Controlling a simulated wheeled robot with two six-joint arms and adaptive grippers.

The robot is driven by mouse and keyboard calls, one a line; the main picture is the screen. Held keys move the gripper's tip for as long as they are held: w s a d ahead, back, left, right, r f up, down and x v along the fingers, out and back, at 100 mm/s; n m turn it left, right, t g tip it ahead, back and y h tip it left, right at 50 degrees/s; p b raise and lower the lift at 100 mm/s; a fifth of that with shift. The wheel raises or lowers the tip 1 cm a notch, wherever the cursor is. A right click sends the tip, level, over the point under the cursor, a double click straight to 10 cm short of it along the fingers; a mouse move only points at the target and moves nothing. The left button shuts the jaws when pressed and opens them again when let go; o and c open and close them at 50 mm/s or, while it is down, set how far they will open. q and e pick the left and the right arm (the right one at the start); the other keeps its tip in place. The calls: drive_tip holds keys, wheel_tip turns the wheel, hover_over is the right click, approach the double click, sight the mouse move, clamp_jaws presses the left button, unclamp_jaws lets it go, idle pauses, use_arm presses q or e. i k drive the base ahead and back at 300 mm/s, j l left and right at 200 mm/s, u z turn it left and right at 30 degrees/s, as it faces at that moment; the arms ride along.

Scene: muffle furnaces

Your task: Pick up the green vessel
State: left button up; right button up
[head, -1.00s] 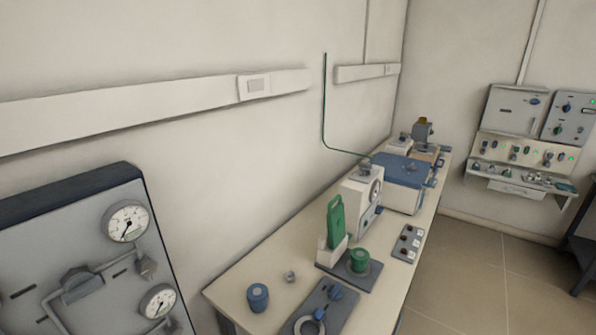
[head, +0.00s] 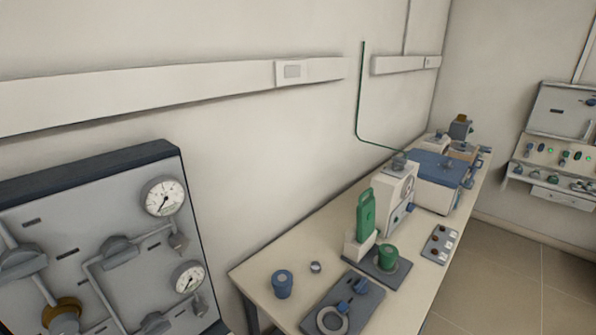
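A small round green vessel (head: 387,257) stands upright on a dark base plate on the bench (head: 285,258). A taller green piece with a handle-like slot (head: 366,215) stands just behind it to the left, on a white block. I cannot tell for sure which of the two green things is the vessel meant. Neither of my grippers shows in the head view.
A blue cup (head: 282,284) and a small grey ring (head: 315,267) stand at the bench's near end. A dark plate with blue knobs (head: 342,304) lies beside them. A gauge panel (head: 95,250) stands at the left. Tiled floor (head: 505,280) is clear at the right.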

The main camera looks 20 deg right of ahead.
sight(384, 266)
drive_tip(key=l+z, duration=0.55)
drive_tip(key=z, duration=0.2)
drive_tip(key=i+l+z, duration=0.1)
drive_tip(key=l+z, duration=0.25)
drive_tip(key=i+l, duration=0.1)
drive_tip(key=l, duration=0.25)
drive_tip(key=i+l, duration=0.1)
drive_tip(key=l, duration=0.2)
drive_tip(key=i+l, duration=0.1)
drive_tip(key=l, duration=0.25)
drive_tip(key=i+l, duration=0.1)
drive_tip(key=l, duration=0.2)
drive_tip(key=l+u, duration=0.15)
drive_tip(key=u, duration=0.25)
drive_tip(key=l+u, duration=0.2)
drive_tip(key=u, duration=0.25)
drive_tip(key=l+u, duration=0.2)
drive_tip(key=u, duration=0.7)
drive_tip(key=i+l, duration=0.05)
